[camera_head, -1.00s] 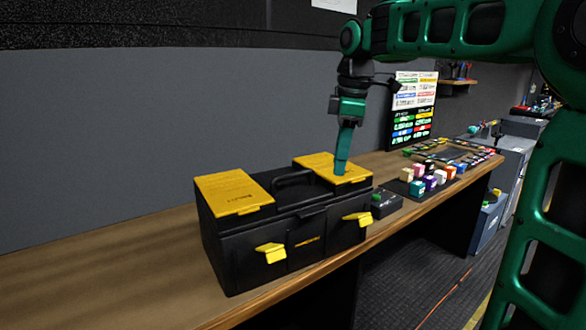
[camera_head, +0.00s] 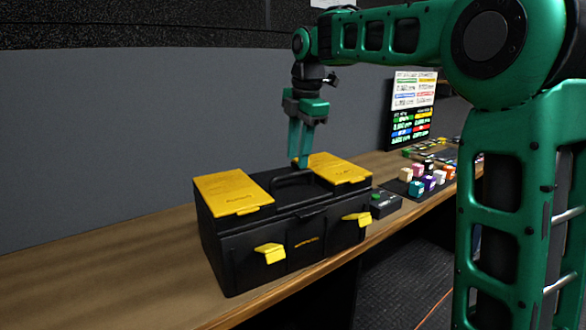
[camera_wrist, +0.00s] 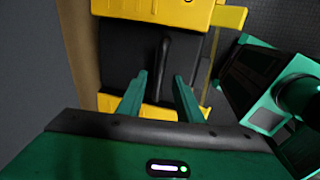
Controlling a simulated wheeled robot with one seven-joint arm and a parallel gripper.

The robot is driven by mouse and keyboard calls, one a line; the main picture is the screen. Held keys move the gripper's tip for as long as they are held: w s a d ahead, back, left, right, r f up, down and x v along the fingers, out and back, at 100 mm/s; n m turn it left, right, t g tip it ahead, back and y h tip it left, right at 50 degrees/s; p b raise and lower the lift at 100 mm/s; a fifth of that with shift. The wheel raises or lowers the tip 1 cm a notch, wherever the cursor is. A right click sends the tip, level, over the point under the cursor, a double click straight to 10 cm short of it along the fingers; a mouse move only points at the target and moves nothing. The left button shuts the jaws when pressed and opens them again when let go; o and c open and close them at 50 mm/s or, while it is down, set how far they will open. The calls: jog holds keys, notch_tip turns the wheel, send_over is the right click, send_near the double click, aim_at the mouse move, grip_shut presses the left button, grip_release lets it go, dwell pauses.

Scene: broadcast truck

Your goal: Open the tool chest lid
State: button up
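The black tool chest (camera_head: 285,245) with two yellow lid panels stands on the wooden bench. Its lid (camera_head: 300,191) looks shut, and two yellow latches (camera_head: 270,252) stick out from the front. A dark carry handle (camera_head: 290,177) lies in the middle of the top; it also shows in the wrist view (camera_wrist: 165,62). My gripper (camera_head: 298,162) points down above the back of the lid, close to the right yellow panel.
A small black box (camera_head: 384,203) sits just right of the chest. Several coloured cubes (camera_head: 417,187) lie farther right. A sign board (camera_head: 411,108) stands behind them. The bench (camera_head: 120,270) left of the chest is clear; a grey wall (camera_head: 120,130) rises behind.

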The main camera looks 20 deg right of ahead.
aim_at(296, 172)
jog(key=shift+w+f, duration=0.2)
jog(key=shift+f, duration=0.85)
jog(key=shift+w+f, duration=0.2)
jog(key=shift+f, duration=0.8)
